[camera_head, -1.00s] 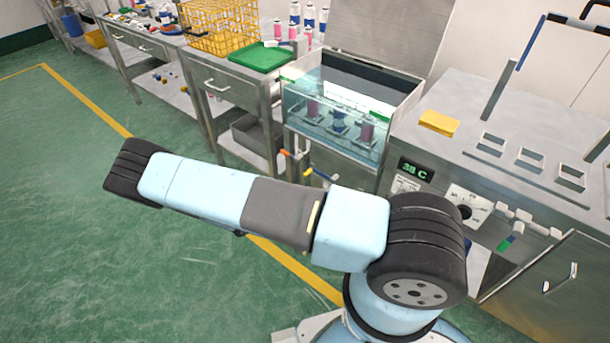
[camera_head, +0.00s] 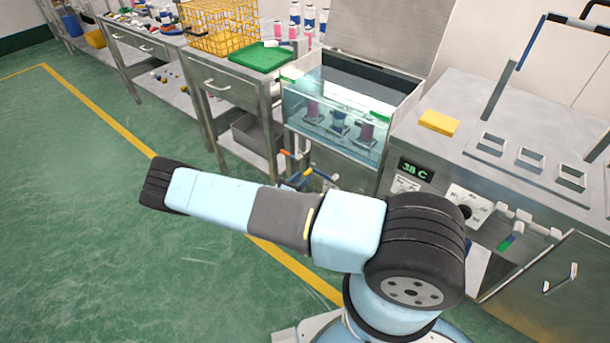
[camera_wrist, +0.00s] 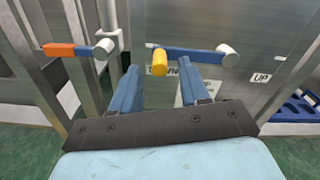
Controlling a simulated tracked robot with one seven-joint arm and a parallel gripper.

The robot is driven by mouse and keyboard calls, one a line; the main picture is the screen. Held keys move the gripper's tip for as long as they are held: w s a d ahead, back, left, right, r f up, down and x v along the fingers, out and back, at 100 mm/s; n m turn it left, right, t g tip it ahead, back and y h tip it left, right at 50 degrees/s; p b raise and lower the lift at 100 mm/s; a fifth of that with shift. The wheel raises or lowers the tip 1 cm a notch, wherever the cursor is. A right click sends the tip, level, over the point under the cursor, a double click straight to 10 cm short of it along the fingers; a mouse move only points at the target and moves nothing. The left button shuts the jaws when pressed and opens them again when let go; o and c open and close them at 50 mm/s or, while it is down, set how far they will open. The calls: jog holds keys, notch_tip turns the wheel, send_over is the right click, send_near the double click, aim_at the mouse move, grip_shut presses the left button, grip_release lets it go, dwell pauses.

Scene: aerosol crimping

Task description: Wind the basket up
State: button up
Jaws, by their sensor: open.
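The crank has a yellow knob (camera_wrist: 160,62), a blue arm (camera_wrist: 192,56) and a pale hub (camera_wrist: 227,55) at its right end. It sits on a steel panel in the wrist view. My gripper (camera_wrist: 167,72) is open, with its two blue fingers pointing at the panel. The yellow knob appears between the fingertips, and I see no grip on it. An UP label (camera_wrist: 260,77) is right of the hub. A DOWN label (camera_wrist: 183,70) is partly covered by a finger. In the head view several cans stand low in the water tank (camera_head: 335,140), where the basket is hard to make out.
An orange-handled lever (camera_wrist: 58,49) is left of the crank, near a vertical pipe (camera_wrist: 111,20). A steel bench with a 38 C display (camera_head: 416,169) stands right of the tank. A green board (camera_head: 262,56) and a yellow wire basket (camera_head: 218,25) are left. Green floor is open.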

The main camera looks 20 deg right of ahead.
aim_at(306, 172)
jog(key=shift+x, duration=1.8)
grip_shut()
